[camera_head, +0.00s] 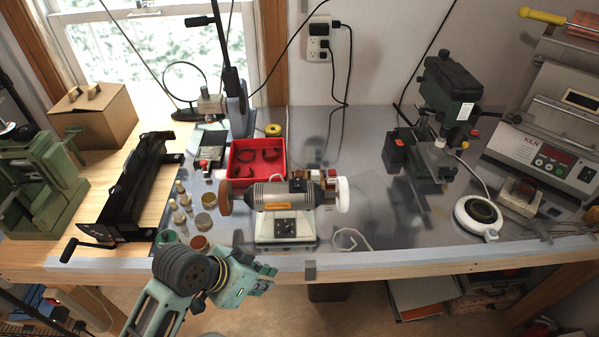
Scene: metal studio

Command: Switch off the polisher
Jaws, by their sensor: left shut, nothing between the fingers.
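The polisher (281,197) stands on the bench near the middle. It has a grey motor body, a brown wheel on its left end and a white wheel on its right end. A dark control panel (285,226) with a dial or switch is on the front of its pale base. I cannot tell from the picture whether it is on or off. My left gripper (270,280) is shut and empty, in front of the bench's front edge, below and slightly left of the polisher base, apart from it. My right gripper is not in view.
A red tray (257,172) sits behind the polisher. Small jars and bottles (203,222) stand to its left. A pale bent cable or hook (351,239) lies to its right. A drill press (447,98) and a kiln (549,150) stand farther right. The metal top between is mostly clear.

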